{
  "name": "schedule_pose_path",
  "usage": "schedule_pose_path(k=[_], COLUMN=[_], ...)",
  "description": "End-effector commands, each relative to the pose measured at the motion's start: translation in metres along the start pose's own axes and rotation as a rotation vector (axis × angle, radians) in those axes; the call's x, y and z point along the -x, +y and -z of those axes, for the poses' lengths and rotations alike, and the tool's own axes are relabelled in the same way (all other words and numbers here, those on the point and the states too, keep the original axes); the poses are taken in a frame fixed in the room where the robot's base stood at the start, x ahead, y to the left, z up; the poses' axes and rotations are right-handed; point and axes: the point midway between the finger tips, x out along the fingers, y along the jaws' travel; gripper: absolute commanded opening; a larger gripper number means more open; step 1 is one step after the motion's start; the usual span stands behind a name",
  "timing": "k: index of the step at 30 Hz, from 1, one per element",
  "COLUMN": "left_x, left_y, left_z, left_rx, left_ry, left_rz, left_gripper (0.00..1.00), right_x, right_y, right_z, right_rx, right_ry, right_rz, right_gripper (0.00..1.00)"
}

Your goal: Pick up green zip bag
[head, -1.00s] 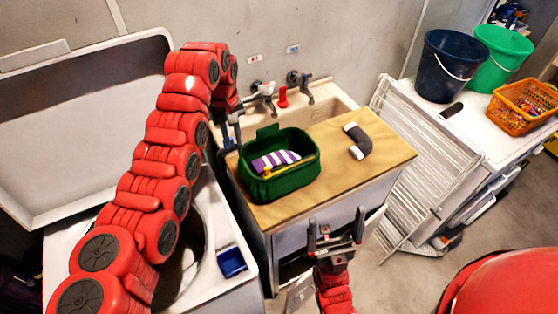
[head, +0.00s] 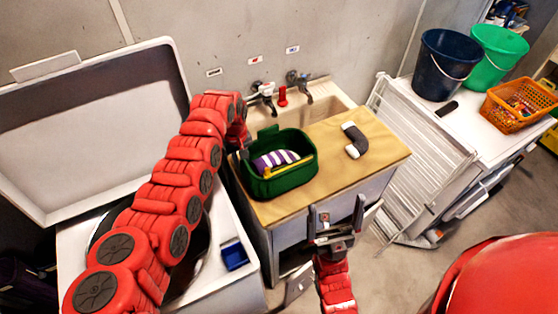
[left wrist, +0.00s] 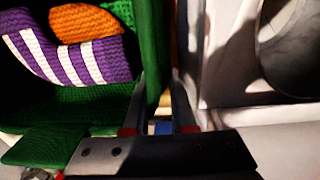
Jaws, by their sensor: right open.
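The green zip bag (head: 285,183) stands open-topped on the wooden counter and holds a purple-and-white striped item (head: 275,160) and a yellow-orange piece. My left gripper (left wrist: 160,110) is at the bag's left side; in the head view it is mostly hidden behind my red arm. In the left wrist view its fingers are apart, with the bag's green wall (left wrist: 152,45) at or between them; I cannot tell whether they touch it. The striped item (left wrist: 75,50) also shows there. My right gripper (head: 337,222) is open and empty in front of the counter.
A dark, white-ended curved item (head: 355,140) lies on the wooden counter (head: 315,198). Behind are a sink (head: 325,103) and taps (head: 263,92). A washer with a raised lid (head: 90,115) is left; a drying rack (head: 420,150) is right.

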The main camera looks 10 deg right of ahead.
Motion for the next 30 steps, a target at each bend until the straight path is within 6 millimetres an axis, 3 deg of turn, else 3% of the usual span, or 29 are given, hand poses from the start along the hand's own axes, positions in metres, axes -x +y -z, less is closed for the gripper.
schedule_pose_path(k=[3, 7, 30], left_x=[-0.0001, 0.0001, 0.0004], left_y=[0.0002, 0.0002, 0.0001], left_z=[0.0002, 0.0002, 0.0003], left_rx=[0.000, 0.000, 0.000], left_ry=[0.001, 0.000, 0.001], left_rz=[-0.001, -0.001, -0.001], left_gripper=[0.22, 0.00, 0.00], right_x=[0.0006, 0.0006, 0.0006], right_y=[0.0000, 0.0000, 0.0000], right_z=[-0.0001, -0.0001, -0.0001], right_rx=[0.000, 0.000, 0.000], right_ry=[0.000, 0.000, 0.000], right_rz=[0.000, 0.000, 0.000], right_gripper=[1.00, 1.00, 1.00])
